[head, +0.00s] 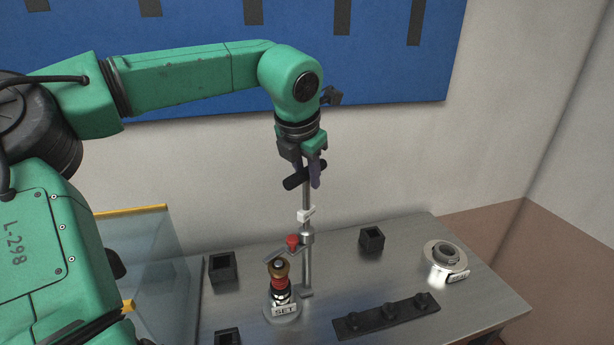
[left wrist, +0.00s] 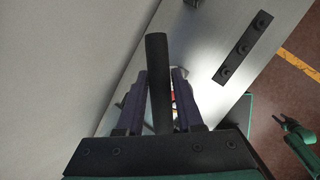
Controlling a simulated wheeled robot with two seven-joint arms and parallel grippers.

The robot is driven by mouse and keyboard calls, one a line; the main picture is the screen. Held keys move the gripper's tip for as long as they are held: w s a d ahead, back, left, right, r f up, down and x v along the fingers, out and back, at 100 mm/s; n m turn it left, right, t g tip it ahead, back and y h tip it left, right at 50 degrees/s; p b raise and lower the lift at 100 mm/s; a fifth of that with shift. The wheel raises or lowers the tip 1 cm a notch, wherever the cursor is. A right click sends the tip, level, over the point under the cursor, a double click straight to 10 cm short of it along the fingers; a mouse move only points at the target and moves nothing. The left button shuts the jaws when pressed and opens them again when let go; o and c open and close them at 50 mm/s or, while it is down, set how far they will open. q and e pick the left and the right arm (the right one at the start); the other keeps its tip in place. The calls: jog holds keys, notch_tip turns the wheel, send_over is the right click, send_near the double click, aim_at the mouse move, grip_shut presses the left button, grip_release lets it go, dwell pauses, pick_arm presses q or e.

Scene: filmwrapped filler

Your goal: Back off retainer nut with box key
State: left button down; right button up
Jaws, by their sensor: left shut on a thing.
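My left gripper (head: 308,184) is shut on the black handle bar (head: 293,182) of the box key, above the table. The bar also lies between the purple fingers (left wrist: 160,112) in the left wrist view (left wrist: 158,65). A metal shaft (head: 306,198) runs down from the handle past a white tag (head: 306,215), in line with an upright post (head: 307,265); I cannot tell where one ends. Left of the post, a labelled SET fixture (head: 283,310) carries a red ring and a brass-coloured nut (head: 278,269). A flat arm with a red knob (head: 292,241) reaches over it.
On the metal table (head: 400,265) stand small black open boxes (head: 372,240), a round metal holder (head: 445,262) and a black strip with three knobs (head: 387,316). A clear panel (head: 150,250) stands at left. A green arm part (left wrist: 296,135) shows in the left wrist view.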

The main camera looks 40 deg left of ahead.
pick_arm(q)
jog(key=shift+n, duration=0.6)
jog(key=shift+y, duration=0.3)
jog(key=shift+a+n+g+b, duration=0.1)
jog(key=shift+n+g+b, duration=0.25)
jog(key=shift+n, duration=0.35)
jog(key=shift+n+g+y, duration=0.25)
jog(key=shift+n+y, duration=0.25)
jog(key=shift+n, duration=0.4)
